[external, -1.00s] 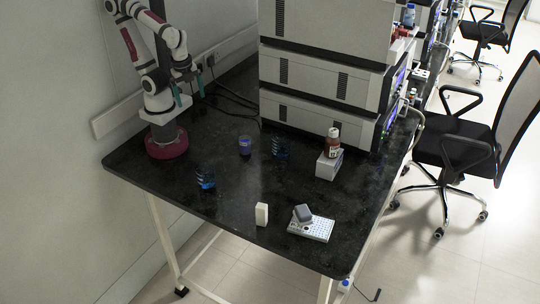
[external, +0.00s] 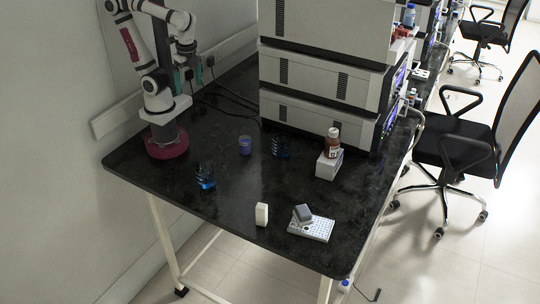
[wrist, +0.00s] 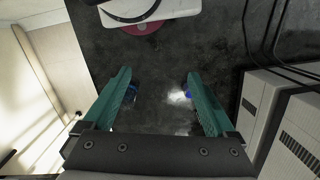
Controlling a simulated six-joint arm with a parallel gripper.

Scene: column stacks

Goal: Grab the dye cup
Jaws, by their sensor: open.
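The dye cup (external: 245,145), a small dark blue-purple cup, stands upright on the black bench to the right of my arm's base. In the wrist view a blue thing that looks like the cup (wrist: 187,94) shows beside the right finger, partly hidden by it. My gripper (external: 188,77) is raised high above the bench, above and to the left of the cup in the external view.
A brown bottle (external: 332,142) sits on a white box. A white block (external: 262,214) and a plate (external: 312,229) are near the front edge. Stacked instruments (external: 320,80) stand behind.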

